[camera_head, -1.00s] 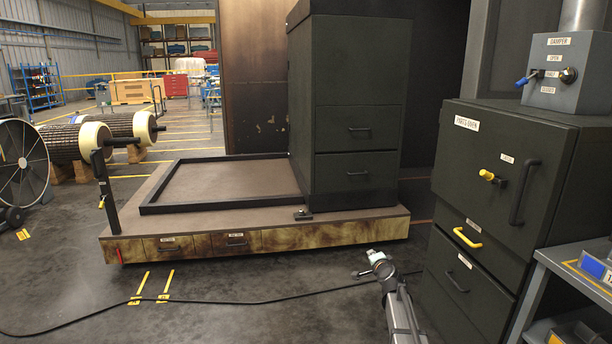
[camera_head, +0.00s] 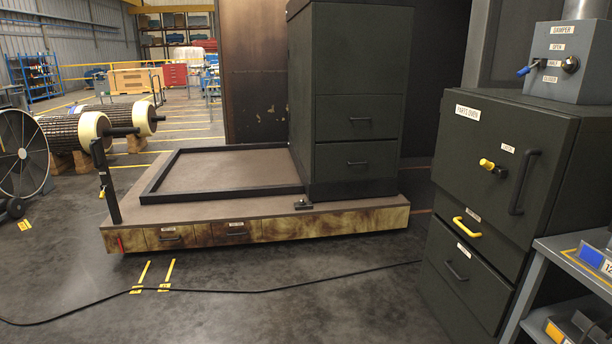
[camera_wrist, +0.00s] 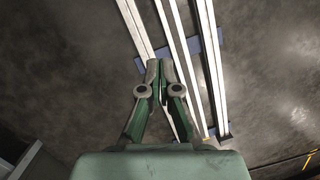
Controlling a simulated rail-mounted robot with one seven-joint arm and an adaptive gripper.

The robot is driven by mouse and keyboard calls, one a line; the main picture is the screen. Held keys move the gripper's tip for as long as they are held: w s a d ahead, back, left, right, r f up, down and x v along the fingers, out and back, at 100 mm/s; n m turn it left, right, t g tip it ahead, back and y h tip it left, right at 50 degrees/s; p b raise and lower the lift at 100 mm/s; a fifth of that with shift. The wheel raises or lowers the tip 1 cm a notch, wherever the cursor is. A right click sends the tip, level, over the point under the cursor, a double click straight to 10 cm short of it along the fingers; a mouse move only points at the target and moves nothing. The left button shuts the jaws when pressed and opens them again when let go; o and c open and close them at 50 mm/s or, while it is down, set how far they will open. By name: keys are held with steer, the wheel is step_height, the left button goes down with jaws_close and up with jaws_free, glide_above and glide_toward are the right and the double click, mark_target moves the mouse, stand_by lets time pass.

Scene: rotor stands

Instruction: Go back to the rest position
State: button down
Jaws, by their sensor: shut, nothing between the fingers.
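My gripper (camera_wrist: 160,72) shows in the wrist view with its two fingertips together and nothing between them. Behind it are pale parallel rails (camera_wrist: 184,50) with dark strips, over a dark grey floor (camera_wrist: 285,75). In the head view neither my arm nor my gripper is in the picture.
The parts oven (camera_head: 503,175) stands at the right, its doors and drawers shut, beside a grey shelf cart (camera_head: 560,265). A low platform (camera_head: 330,225) with a dark cabinet (camera_head: 353,100) stands in the middle. Rotors (camera_head: 80,130) lie at left.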

steer(key=s+f+n+g+h, duration=0.1)
steer(key=s+f+g+h, duration=0.2)
steer(key=s, duration=2)
step_height(320, 180, up, 12)
steer(key=g+y+p, duration=0.1)
steer(key=p, duration=1.1)
steer(key=shift+d+r, duration=0.15)
steer(key=shift+d, duration=0.05)
